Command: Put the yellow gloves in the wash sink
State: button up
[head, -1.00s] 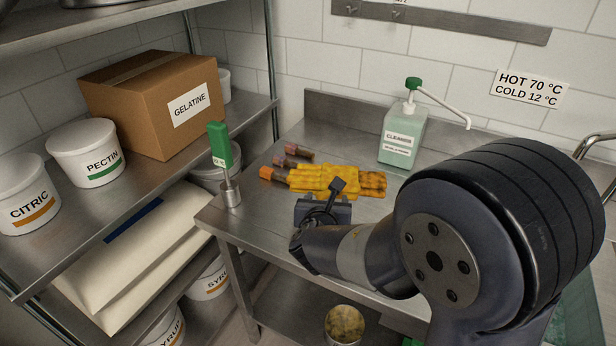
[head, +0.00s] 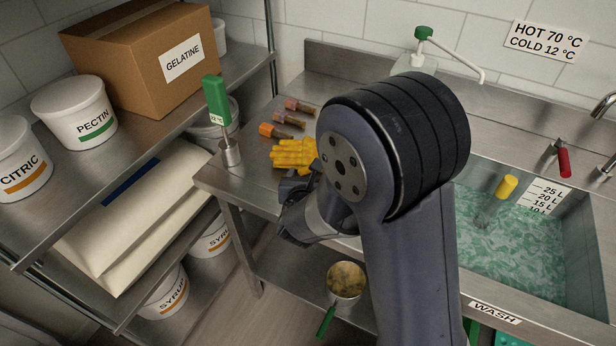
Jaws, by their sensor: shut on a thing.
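The yellow gloves (head: 294,154) show at the left part of the steel counter, with their finger side toward the left. My arm hides the rest of them. My gripper (head: 300,178) is at the near edge of the gloves and is shut on them; its fingertips are mostly hidden, and I cannot tell how far the gloves are off the counter. The wash sink (head: 585,250) is at the right, filled with greenish water, with a WASH label (head: 494,312) on its front rim and a litre scale on its back wall.
Several brushes (head: 290,119) lie behind the gloves. A green-handled tool (head: 217,100) stands in a holder at the counter's left corner. The cleanser bottle (head: 410,64) stands at the back. A yellow-topped object (head: 506,187) and red-handled tap (head: 564,161) are at the sink. A pot (head: 346,280) is below.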

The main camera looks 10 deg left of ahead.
jog(key=shift+f, duration=0.2)
jog(key=shift+f, duration=0.15)
jog(key=o, duration=1.4)
